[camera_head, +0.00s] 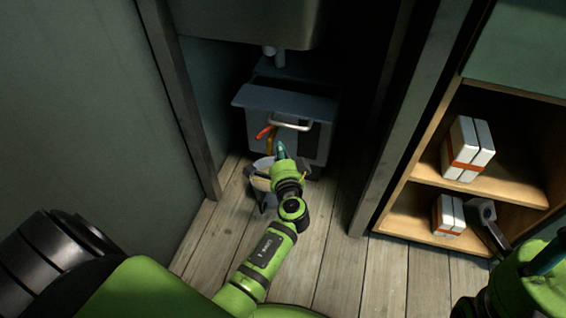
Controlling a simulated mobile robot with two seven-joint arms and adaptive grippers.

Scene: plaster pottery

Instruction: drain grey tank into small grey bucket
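The grey tank (318,150) stands in the recess under the sink, with a pale bar handle (291,125) on its front. A red lever (264,132) and a yellow-brown piece (271,144) show just left of the handle. The small grey bucket (262,166) is on the floor at the tank's front left, partly hidden by my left gripper. My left gripper (282,154) is in front of the tank, beside the bucket and below the handle. Its fingers are too small and overlapped to show whether they are open. My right gripper (484,212) is at the lower right by the shelf, seen only in part.
A sink basin (255,22) overhangs the tank, with a pipe (272,54) below it. Posts and walls edge the recess on both sides. A wooden shelf (510,189) at right holds white boxes with orange bands (468,150). The plank floor (325,240) in front is clear.

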